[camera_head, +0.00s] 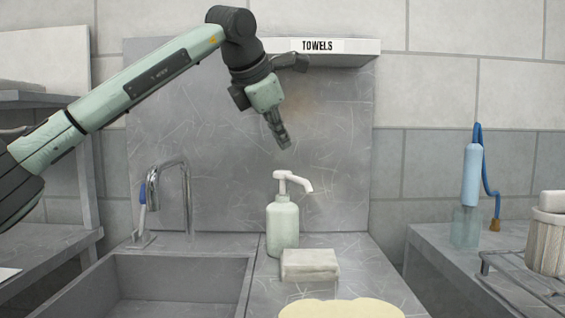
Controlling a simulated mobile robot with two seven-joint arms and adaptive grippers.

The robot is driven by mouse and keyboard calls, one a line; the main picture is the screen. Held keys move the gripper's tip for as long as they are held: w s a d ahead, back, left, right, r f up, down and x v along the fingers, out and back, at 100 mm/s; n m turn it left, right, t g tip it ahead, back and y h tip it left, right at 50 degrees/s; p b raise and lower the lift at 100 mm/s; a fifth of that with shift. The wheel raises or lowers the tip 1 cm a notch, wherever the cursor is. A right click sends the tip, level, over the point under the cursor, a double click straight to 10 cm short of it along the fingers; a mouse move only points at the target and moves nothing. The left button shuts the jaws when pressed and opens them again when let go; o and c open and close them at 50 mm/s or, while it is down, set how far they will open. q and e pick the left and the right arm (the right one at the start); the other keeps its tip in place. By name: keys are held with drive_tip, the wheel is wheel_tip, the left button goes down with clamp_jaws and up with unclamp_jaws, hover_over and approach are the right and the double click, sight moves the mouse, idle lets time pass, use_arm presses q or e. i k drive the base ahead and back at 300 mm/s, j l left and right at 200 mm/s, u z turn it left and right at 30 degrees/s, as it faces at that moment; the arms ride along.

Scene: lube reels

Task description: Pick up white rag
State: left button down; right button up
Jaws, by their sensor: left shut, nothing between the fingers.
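A white folded rag (309,264) lies on the metal counter, just in front of a pale green pump bottle (282,226). It looks like a thick, flat, rectangular bundle. My left gripper (284,143) hangs in the air above the bottle's pump, pointing down, well above the rag and apart from it. Its fingers are shut with nothing between them. My right gripper is out of view.
A sink (182,275) with a tap (186,190) lies left of the rag. A cream, rounded flat piece (340,309) lies at the front edge. A shelf marked TOWELS (350,50) juts out above. At right are a wire rack (520,285) and a ribbed container (546,242).

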sight(298, 265)
drive_tip(key=k+j, duration=0.1)
drive_tip(key=k, duration=0.65)
drive_tip(key=k+j, duration=0.15)
drive_tip(key=k, duration=0.6)
